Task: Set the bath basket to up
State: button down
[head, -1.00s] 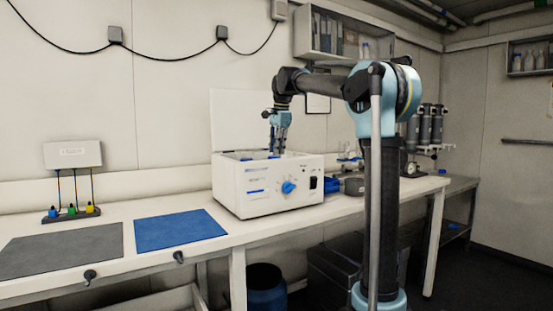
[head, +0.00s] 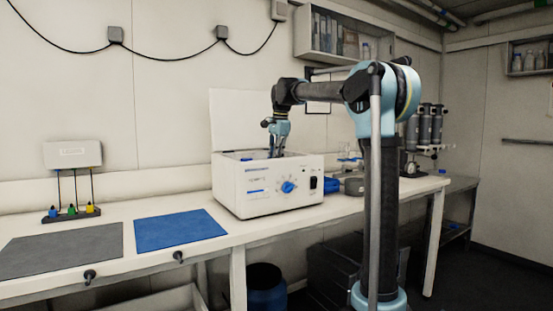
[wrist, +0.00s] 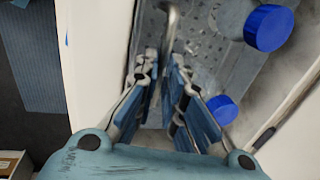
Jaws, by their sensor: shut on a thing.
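The white water bath (head: 262,198) stands on the bench with its lid (head: 238,120) raised behind it. In the wrist view, the bath basket (wrist: 207,42) is a grey perforated metal tray inside the bath. A bent metal handle (wrist: 172,18) rises at its left side. My gripper (wrist: 166,66) is shut on the basket handle, with the rod between its fingers. In the head view, my gripper (head: 277,152) points down into the bath opening, its fingertips partly hidden by the front wall.
Two blue-capped bottles (wrist: 268,28) stand in the basket near my fingers. The bath front has a blue knob (head: 288,187). A blue mat (head: 180,230) and a grey mat (head: 60,250) lie clear on the bench at left. Blue containers (head: 332,184) sit right of the bath.

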notch_tip(320, 180, up, 12)
jog(key=shift+w, duration=0.15)
jog(key=c, duration=2)
grip_release()
jog(key=shift+f, duration=0.1)
jog(key=shift+o, duration=0.2)
notch_tip(320, 180, up, 12)
jog(key=s+d, duration=0.1)
jog(key=s, duration=0.1)
jog(key=shift+d+f, duration=0.15)
